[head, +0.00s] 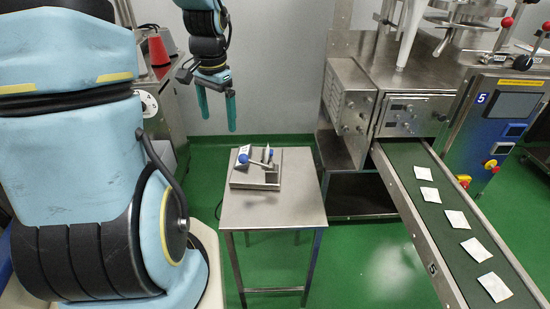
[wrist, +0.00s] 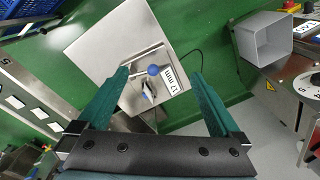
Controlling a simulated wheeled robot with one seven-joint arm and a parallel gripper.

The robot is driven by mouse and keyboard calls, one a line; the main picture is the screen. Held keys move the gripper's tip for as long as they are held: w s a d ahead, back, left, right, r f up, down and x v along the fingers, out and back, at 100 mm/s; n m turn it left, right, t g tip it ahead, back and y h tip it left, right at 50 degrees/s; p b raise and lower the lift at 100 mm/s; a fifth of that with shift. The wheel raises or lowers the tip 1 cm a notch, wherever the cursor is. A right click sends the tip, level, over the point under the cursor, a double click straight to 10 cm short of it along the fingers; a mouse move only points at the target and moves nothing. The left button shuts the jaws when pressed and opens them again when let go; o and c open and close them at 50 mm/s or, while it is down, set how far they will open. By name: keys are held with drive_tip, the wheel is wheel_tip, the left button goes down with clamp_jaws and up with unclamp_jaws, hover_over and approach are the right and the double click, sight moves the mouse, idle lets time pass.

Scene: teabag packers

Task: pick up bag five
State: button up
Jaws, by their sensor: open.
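Several flat white teabags lie spaced out along the green belt of a conveyor (head: 395,186) on the right. The nearest bag (head: 495,287) is at the lower right and the farthest bag (head: 423,172) is up near the machine. I see no number on any bag, so I cannot tell which is bag five; the conveyor's side bears a "5". In the wrist view, a few bags (wrist: 39,112) show at the left edge. My gripper (head: 216,112) is open and empty, pointing down, high behind the small table and well left of the belt.
A steel table (head: 270,211) stands in the middle with a small device (head: 255,186) with blue knobs on it. The packing machine (head: 405,90) and its control panel (head: 500,110) rise behind and beside the conveyor. In the wrist view, a grey bin (wrist: 263,40) is at upper right.

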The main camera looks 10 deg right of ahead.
drive_tip(key=w+d+f+m+b, duration=0.4)
drive_tip(key=w+d+f+m, duration=0.75)
drive_tip(key=w+d, duration=0.2)
hover_over(267, 147)
drive_tip(key=shift+g, duration=0.4)
wheel_tip(267, 147, down, 4)
drive_tip(key=shift+w+a+f+p, duration=0.1)
drive_tip(key=shift+a+p, duration=0.05)
drive_tip(key=shift+p, duration=0.2)
drive_tip(key=shift+s+d+f+p, duration=0.1)
drive_tip(key=shift+f+p, duration=0.5)
drive_tip(key=shift+f, duration=1)
drive_tip(key=shift+s+d+f+p, duration=0.1)
drive_tip(key=shift+f+p, duration=0.45)
drive_tip(key=shift+f, duration=1.05)
drive_tip(key=c, duration=1.3)
